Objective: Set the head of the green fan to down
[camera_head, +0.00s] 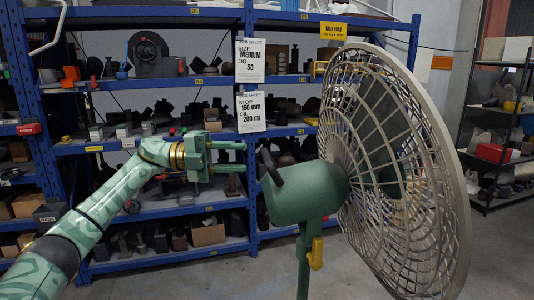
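The green fan stands close on the right. Its round green motor housing (305,193) sits on a green pole (303,272), and a large grey wire cage (350,110) faces right. I cannot tell the exact tilt of the head. A black handle (271,167) sticks out at the back of the housing. A yellow lever (316,254) sits at the joint below the head. My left gripper (243,156) is left of the housing, its two fingers spread and pointing right towards the black handle. It looks empty and apart from the fan. My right gripper is out of view.
Blue shelving (170,207) with dark parts and cardboard boxes fills the back. Job sheets (250,60) hang on its upright. A dark rack (478,190) with a red box (493,153) stands at far right. Grey floor (190,285) is clear in front.

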